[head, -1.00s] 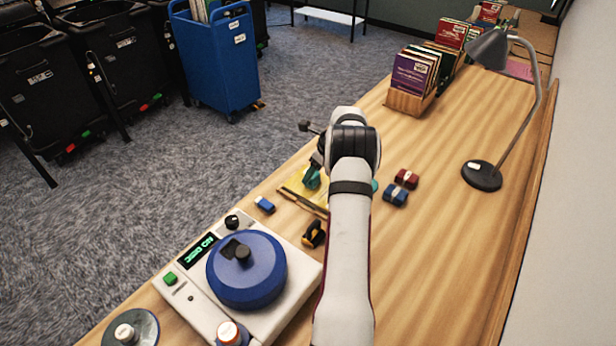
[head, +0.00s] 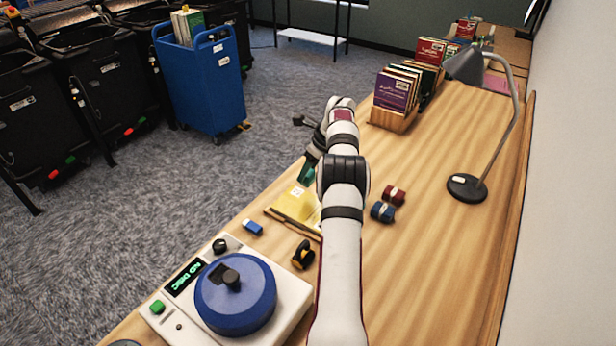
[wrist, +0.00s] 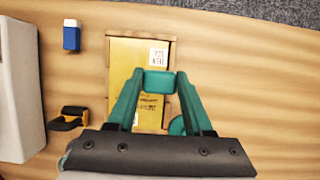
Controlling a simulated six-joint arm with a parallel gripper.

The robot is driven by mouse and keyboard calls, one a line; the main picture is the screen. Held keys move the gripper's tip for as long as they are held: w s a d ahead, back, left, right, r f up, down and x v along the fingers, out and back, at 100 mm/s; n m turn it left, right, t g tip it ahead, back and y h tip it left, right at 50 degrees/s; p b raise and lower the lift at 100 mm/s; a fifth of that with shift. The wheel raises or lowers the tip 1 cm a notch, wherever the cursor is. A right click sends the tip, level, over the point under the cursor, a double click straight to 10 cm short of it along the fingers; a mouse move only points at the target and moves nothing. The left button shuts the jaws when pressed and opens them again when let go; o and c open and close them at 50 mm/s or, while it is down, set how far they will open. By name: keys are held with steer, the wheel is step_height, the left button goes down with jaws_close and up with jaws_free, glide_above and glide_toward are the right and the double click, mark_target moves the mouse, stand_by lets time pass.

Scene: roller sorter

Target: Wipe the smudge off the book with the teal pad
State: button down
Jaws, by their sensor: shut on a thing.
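The yellow book (head: 297,206) lies in a shallow wooden frame on the desk, with a white label near one edge; it also shows in the wrist view (wrist: 121,72). My gripper (wrist: 159,83) has teal fingers shut on the teal pad (wrist: 159,81), which appears over the middle of the book. In the head view my gripper (head: 307,174) appears above the book's far end, apparently raised off it. I cannot make out a distinct smudge; the pad and fingers cover part of the cover.
A blue-and-white eraser (head: 253,227) and a yellow-black tape dispenser (head: 303,254) lie near the book. A white machine with a blue lid (head: 236,296) stands in front. Red (head: 394,195) and blue (head: 382,212) blocks, a lamp (head: 467,187) and a book rack (head: 393,119) are to the right.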

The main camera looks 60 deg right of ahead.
steer(key=shift+r, duration=1.15)
steer(key=w+a+r+n+g+y, duration=0.1)
steer(key=w+a+r+n, duration=0.15)
steer(key=a+n, duration=0.4)
steer(key=w+a+r+n+g+y, duration=0.1)
steer(key=w+a+r+n+y, duration=0.2)
steer(key=a, duration=0.7)
steer(key=w+a+r+n+g, duration=0.1)
steer(key=w+a+n+g, duration=0.1)
steer(key=a+n, duration=0.55)
steer(key=s+a+r+n+g+h, duration=0.1)
steer(key=s+a+r+n, duration=0.2)
steer(key=a+n, duration=0.3)
steer(key=s+a+r+n+g+h, duration=0.1)
steer(key=s+a+r+n+g, duration=0.1)
steer(key=a+n, duration=0.4)
steer(key=s+a+r+n+g+h, duration=0.1)
steer(key=s+a+r+n+h, duration=0.1)
steer(key=a+n, duration=0.5)
steer(key=s+a+r, duration=0.1)
steer(key=a+r, duration=0.1)
steer(key=a, duration=0.4)
steer(key=shift+s+r+g, duration=0.35)
steer(key=shift+g, duration=0.05)
